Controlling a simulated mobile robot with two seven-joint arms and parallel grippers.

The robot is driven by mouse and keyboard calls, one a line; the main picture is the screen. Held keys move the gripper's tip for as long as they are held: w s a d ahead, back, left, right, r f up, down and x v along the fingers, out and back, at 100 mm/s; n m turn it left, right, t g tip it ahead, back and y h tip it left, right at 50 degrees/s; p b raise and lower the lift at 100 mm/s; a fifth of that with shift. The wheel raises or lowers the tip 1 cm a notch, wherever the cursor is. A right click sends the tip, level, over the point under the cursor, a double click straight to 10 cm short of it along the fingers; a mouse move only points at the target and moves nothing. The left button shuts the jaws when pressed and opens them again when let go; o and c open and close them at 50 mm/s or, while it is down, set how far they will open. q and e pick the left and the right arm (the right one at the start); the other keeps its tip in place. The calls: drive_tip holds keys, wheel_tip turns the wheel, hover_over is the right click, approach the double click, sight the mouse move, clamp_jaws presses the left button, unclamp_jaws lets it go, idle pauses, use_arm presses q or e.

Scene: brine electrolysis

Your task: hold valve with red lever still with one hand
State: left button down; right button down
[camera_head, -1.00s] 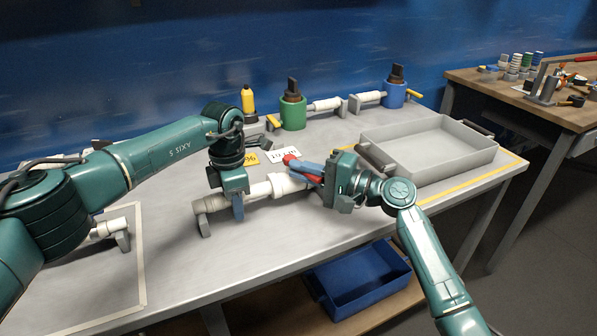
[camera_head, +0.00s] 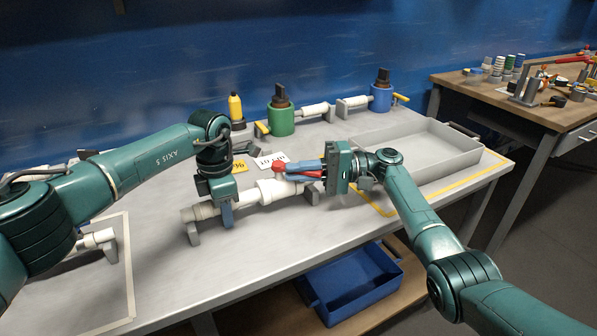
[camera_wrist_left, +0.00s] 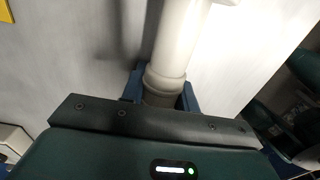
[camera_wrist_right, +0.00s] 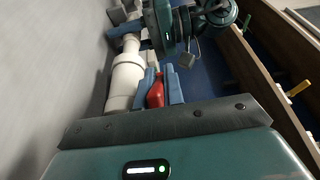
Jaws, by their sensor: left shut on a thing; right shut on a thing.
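The valve with the red lever is a white pipe fitting (camera_head: 270,192) lying across grey supports on the table. It also shows in the left wrist view (camera_wrist_left: 177,45) and the right wrist view (camera_wrist_right: 127,78). My left gripper (camera_head: 227,212) points down with its blue fingers shut on the pipe's left part. In the left wrist view the fingers sit on both sides of the pipe. My right gripper (camera_head: 308,168) comes from the right, shut on the red lever (camera_wrist_right: 156,94), which lies between its two blue fingers. Part of the lever is hidden by the fingers.
A grey tray (camera_head: 455,166) stands right of my right gripper. A blue crate (camera_head: 352,290) is below the table.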

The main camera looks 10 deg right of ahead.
drive_tip(key=shift+f, duration=0.1)
idle(0.3)
drive_tip(key=c, duration=1.5)
unclamp_jaws()
drive_tip(key=d, duration=1.2)
drive_tip(key=shift+s, duration=0.3)
